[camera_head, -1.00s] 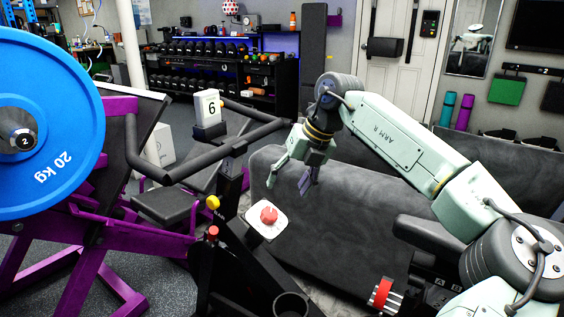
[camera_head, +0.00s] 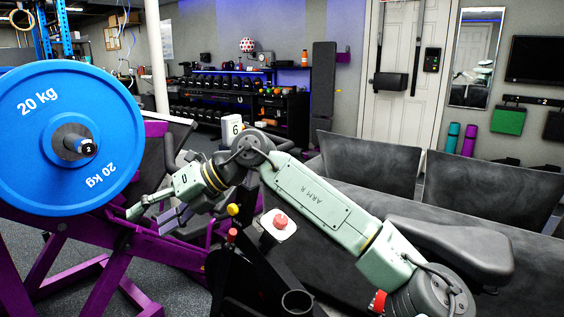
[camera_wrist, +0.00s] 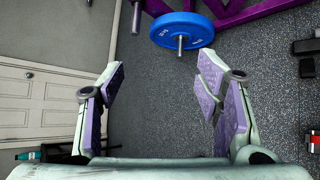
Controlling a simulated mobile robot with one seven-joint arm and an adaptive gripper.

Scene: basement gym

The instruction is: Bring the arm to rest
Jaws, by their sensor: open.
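My gripper (camera_head: 152,215) is at the left of the head view, in front of the purple machine frame and just below the blue weight plate. My arm reaches across from the lower right and bends down toward the gripper. In the wrist view my gripper (camera_wrist: 160,92) shows its two purple-padded fingers spread wide apart. Nothing is between them but the speckled floor (camera_wrist: 155,125) farther off.
A blue 20 kg plate (camera_head: 45,150) sits on a purple machine frame (camera_head: 110,270). A pale panel with a red knob (camera_head: 280,221) stands near my arm. A dark grey sofa (camera_head: 365,150) lies behind it. A dumbbell rack (camera_head: 225,90) is at the back.

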